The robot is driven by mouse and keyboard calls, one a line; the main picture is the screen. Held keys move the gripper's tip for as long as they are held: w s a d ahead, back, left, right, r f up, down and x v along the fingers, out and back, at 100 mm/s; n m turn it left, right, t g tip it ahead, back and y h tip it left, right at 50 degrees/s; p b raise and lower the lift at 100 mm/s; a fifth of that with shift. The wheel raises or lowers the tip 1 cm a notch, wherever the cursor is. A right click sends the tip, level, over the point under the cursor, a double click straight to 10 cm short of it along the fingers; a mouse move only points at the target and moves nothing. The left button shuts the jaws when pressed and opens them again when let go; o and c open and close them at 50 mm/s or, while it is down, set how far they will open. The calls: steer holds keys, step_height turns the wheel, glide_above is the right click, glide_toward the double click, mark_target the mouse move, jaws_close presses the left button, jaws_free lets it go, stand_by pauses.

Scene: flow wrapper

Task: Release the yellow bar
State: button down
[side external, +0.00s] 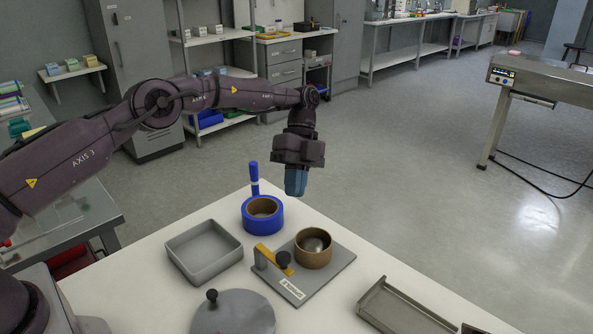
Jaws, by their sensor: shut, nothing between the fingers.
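The yellow bar (266,253) is on a grey base plate (336,270) on the white table. One end is at a short grey post, and a dark knob (283,259) stands by its other end. A brown round cup (313,252) sits on the plate just right of the bar; I cannot tell whether they touch. My gripper (295,192) points down above the table's far side, above and behind the plate, apart from the bar. Its blue fingers are shut and empty.
A blue tape roll (262,228) with a blue marker (254,178) behind it stands left of my gripper. A grey tray (203,270), a round lid with a knob (233,318) and a long metal tray (395,307) surround the plate. Open floor lies beyond the table.

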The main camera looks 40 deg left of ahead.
steer(key=shift+v, duration=1.5)
